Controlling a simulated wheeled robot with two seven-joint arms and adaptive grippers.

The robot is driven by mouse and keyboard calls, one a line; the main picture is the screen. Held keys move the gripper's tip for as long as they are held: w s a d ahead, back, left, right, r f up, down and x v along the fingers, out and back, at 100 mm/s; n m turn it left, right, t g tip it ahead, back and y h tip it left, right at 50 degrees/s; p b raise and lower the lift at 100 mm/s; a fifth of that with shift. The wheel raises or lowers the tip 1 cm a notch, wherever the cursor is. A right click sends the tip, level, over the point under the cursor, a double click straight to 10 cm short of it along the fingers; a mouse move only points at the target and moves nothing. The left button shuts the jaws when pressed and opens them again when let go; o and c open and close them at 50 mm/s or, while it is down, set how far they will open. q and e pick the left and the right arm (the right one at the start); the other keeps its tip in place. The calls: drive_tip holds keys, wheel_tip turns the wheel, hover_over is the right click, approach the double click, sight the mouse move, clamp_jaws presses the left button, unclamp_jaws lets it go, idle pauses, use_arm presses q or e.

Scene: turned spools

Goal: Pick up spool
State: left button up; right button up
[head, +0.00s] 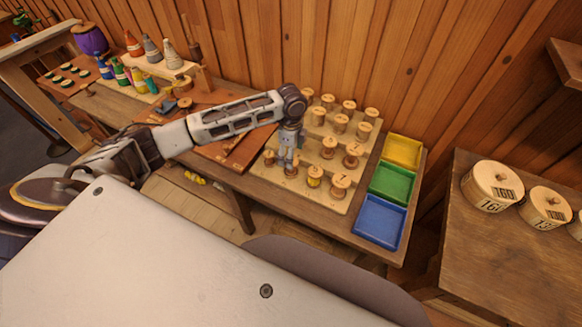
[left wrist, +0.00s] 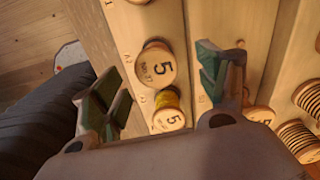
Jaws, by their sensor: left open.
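Several turned wooden spools stand on a stepped light-wood rack (head: 271,170) on the bench. In the head view my left gripper (head: 286,161) points down over the front-left part of the rack, close to the front-row spools. The yellow-wound spool marked 5 (left wrist: 168,113) shows nearer the wrist. I see no contact with either.
Yellow (head: 401,152), green (head: 391,184) and blue (head: 379,221) trays line the bench's right end. Bottles and cones (head: 152,50) stand at the back left. Large numbered spools (head: 492,186) stand on another table to the right.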

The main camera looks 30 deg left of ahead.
use_arm(q)
drive_tip(key=shift+s+d+f+p, duration=0.1)
drive_tip(key=shift+s+f+p, duration=0.1)
drive_tip(key=shift+f, duration=1.05)
drive_tip(key=shift+s+f+p, duration=0.1)
drive_tip(key=shift+f+p, duration=0.1)
drive_tip(key=shift+f, duration=1.05)
drive_tip(key=c, duration=1.1)
